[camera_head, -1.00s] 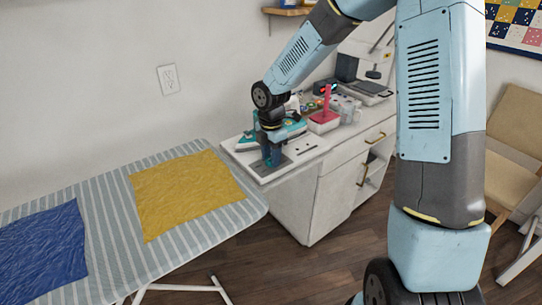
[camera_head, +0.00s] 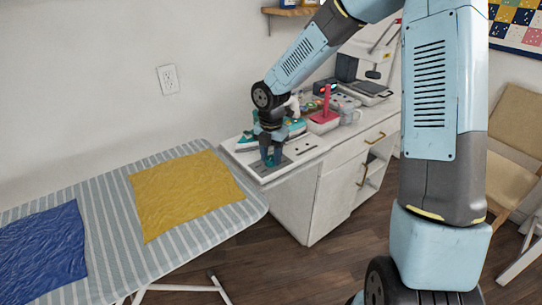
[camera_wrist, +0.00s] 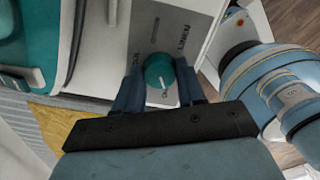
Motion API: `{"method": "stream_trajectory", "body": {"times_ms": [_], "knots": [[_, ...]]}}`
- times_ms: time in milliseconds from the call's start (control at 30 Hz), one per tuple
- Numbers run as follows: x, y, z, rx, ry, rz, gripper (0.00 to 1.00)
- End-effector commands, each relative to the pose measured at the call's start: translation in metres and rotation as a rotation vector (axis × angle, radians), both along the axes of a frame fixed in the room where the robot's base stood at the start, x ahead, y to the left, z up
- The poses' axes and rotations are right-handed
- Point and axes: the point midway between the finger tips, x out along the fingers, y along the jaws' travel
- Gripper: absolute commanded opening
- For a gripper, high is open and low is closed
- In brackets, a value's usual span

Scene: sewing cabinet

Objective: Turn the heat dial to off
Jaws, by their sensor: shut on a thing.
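The heat dial is a round teal knob (camera_wrist: 160,72) on a grey plate (camera_wrist: 152,35) with dark lettering, seen in the wrist view. A small light mark shows on its lower edge, toward my gripper. My gripper (camera_wrist: 158,82) has one finger on each side of the knob and is shut on it. In the head view my gripper (camera_head: 272,158) points down at the cabinet's near left corner, and the knob is hidden between the fingers.
A teal and white iron (camera_head: 246,141) lies just behind my gripper; its teal body (camera_wrist: 35,45) fills the wrist view's left. A white tray (camera_head: 322,124) with a red item stands farther back. The ironing board (camera_head: 215,222) with yellow and blue cloths is at left.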

Motion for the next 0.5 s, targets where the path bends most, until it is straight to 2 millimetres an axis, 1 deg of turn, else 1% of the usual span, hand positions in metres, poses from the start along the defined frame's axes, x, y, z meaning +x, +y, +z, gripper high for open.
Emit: {"method": "stream_trajectory", "body": {"times_ms": [167, 200, 433, 500], "knots": [[0.0019, -0.0002, 0.0009, 0.001, -0.004, -0.001, 0.09], [0.0019, -0.0002, 0.0009, 0.001, -0.004, -0.001, 0.41], [0.0007, 0.0002, 0.0004, 0.001, -0.002, -0.001, 0.63], [0.0006, 0.0003, 0.0003, 0.0, -0.001, -0.001, 0.64]]}}
